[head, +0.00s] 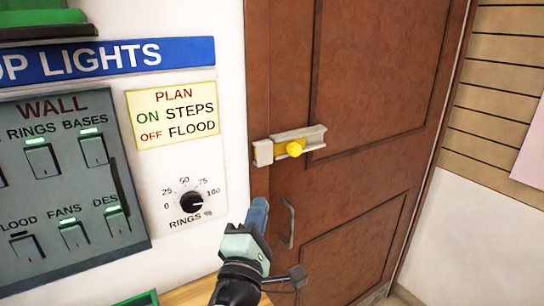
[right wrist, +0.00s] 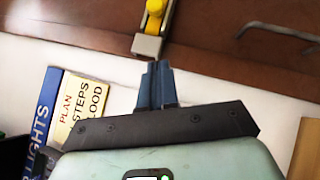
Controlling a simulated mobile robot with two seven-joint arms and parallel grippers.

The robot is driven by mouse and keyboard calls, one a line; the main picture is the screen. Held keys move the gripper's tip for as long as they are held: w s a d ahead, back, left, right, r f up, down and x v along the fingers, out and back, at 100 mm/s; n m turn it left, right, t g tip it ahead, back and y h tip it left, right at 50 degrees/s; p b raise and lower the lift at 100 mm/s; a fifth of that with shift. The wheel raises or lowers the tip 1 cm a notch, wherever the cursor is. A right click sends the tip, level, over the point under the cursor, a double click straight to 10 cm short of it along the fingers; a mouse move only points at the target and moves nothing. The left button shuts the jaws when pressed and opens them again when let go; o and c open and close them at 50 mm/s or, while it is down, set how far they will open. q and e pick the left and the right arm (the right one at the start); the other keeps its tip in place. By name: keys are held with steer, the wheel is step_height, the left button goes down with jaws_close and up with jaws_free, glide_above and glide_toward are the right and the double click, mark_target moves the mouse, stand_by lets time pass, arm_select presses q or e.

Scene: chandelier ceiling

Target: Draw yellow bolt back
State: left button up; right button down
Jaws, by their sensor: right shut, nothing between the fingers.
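The yellow bolt (head: 294,149) sits in a pale metal housing (head: 315,137) on the brown door (head: 372,60), with its round knob facing out. A pale keeper block (head: 263,152) is at the housing's left end by the door's edge. My right gripper (head: 258,208) is shut and empty, below and left of the bolt, apart from it. In the right wrist view the shut blue fingers (right wrist: 155,85) point toward the keeper block (right wrist: 147,46), with the yellow bolt (right wrist: 155,14) beyond it. My left gripper is not in view.
A grey handle (head: 287,223) stands out from the door below the bolt, close to my right gripper. Left of the door are a dial (head: 192,202), a yellow sign (head: 172,115) and a grey switch panel (head: 70,180). A wooden surface (head: 190,293) lies below.

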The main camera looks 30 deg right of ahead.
steer(key=p, duration=0.2)
glide_toward(288, 152)
steer(key=w, duration=0.4)
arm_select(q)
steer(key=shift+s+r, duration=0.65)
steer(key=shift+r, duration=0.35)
arm_select(e)
steer(key=d, duration=0.1)
steer(key=d+r, duration=0.1)
steer(key=d, duration=0.1)
steer(key=shift+w+d+r, duration=0.2)
steer(key=shift+w+r, duration=0.05)
steer(key=shift+r, duration=0.1)
